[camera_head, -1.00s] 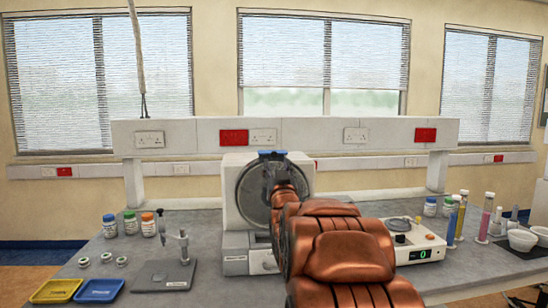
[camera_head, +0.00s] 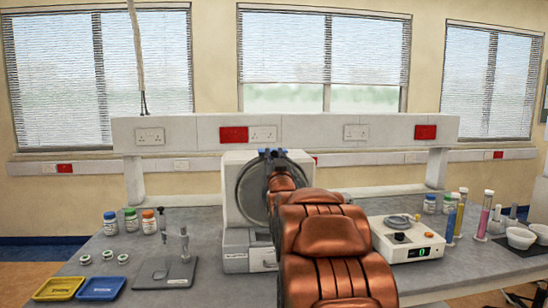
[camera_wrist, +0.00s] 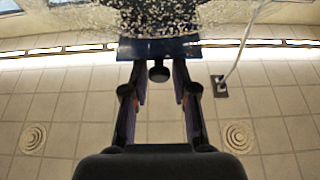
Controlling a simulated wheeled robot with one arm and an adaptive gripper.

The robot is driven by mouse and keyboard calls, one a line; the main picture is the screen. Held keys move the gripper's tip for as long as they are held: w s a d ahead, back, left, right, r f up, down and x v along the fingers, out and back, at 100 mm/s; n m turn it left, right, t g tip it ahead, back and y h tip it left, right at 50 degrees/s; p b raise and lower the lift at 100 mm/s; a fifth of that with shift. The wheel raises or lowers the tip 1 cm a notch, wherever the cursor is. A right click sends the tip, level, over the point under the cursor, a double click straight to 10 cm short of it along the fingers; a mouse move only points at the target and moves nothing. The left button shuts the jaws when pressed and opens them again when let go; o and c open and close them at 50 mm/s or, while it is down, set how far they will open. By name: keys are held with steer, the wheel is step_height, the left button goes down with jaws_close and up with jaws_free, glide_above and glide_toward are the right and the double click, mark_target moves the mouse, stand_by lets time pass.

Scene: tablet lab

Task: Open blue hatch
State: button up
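A white-grey machine (camera_head: 235,240) stands on the bench, with a round, see-through, speckled door (camera_head: 247,185) on its front. In the wrist view the door (camera_wrist: 150,15) shows at the top, with a dark blue plate (camera_wrist: 135,50) at its edge. A black round knob (camera_wrist: 159,73) stands out from the plate. My gripper (camera_wrist: 160,75) is open; its two fingers are on either side of the knob, with a visible gap at each side. In the head view a small blue part (camera_head: 272,153) shows at the door's top, and my arm covers much of the door.
To the left are capped bottles (camera_head: 130,221), a small stand (camera_head: 165,272), and a yellow tray (camera_head: 52,288) beside a blue tray (camera_head: 101,288). To the right are a scale (camera_head: 405,240), coloured cylinders and white bowls (camera_head: 519,238). A shelf rail runs behind the machine.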

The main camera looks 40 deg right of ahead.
jaws_close()
steer(key=shift+f, duration=0.1)
steer(key=s+a+b, duration=0.1)
steer(key=s+b, duration=0.1)
steer(key=s+a+b, duration=0.2)
steer(key=shift+s+a, duration=0.1)
stand_by(0.6)
steer(key=shift+o, duration=2.4)
jaws_free()
